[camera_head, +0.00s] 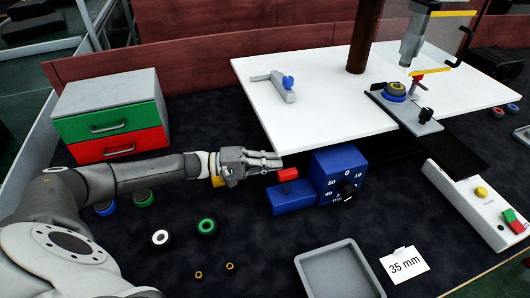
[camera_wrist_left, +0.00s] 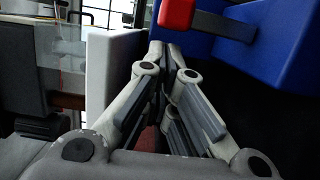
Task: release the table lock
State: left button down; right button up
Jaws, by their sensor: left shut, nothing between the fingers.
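The likely table lock is a red-tipped lever (camera_head: 288,174) on a low blue block (camera_head: 292,198), beside a blue box with a numbered dial (camera_head: 340,168). This stands at the front edge of the white table (camera_head: 320,110). My left gripper (camera_head: 280,159) is shut and empty, just above and left of the red tip, near the table edge. In the left wrist view the closed fingers (camera_wrist_left: 168,55) point toward the blue block (camera_wrist_left: 225,50), and the red tip (camera_wrist_left: 177,14) is up and right of them, apart. My right gripper is not in view.
A cabinet with green and red drawers (camera_head: 115,125) stands left. Several rings lie below my arm, including a green one (camera_head: 206,226). A grey tray (camera_head: 339,272) and a "35 mm" card (camera_head: 404,264) are in front. A white control box (camera_head: 470,200) is at right.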

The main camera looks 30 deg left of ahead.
aim_at(280, 175)
pick_arm(q)
jog(key=shift+s+d, duration=0.2)
jog(key=shift+d, duration=0.05)
dwell(0.3)
jog(key=shift+s+d+r+m+p, duration=0.2)
jog(key=shift+m+p, duration=0.1)
jog(key=shift+p, duration=0.35)
jog(key=shift+d, duration=0.1)
jog(key=shift+s+d+r+m+p, duration=0.3)
jog(key=shift+m+p, duration=0.3)
jog(key=shift+p, duration=0.45)
jog(key=d+m+p, duration=0.1)
jog(key=p, duration=0.1)
jog(key=s+m+y+p, duration=0.1)
jog(key=m+p, duration=0.1)
jog(key=s+d+r+m+p, duration=0.1)
jog(key=p, duration=0.1)
jog(key=shift+s+d+y, duration=0.25)
jog(key=shift+d+y, duration=0.1)
jog(key=shift+y, duration=0.05)
jog(key=shift+s+d+f+m+y+p, duration=0.3)
jog(key=shift+s+d+m+p, duration=0.2)
jog(key=shift+m+p, duration=0.45)
jog(key=shift+s+d+f+m+p, duration=0.3)
jog(key=shift+s+d+m+p, duration=0.25)
jog(key=shift+m, duration=0.3)
jog(key=shift+s+d+f+p, duration=0.25)
jog(key=shift+d+f+p, duration=0.1)
jog(key=shift+d+p, duration=0.05)
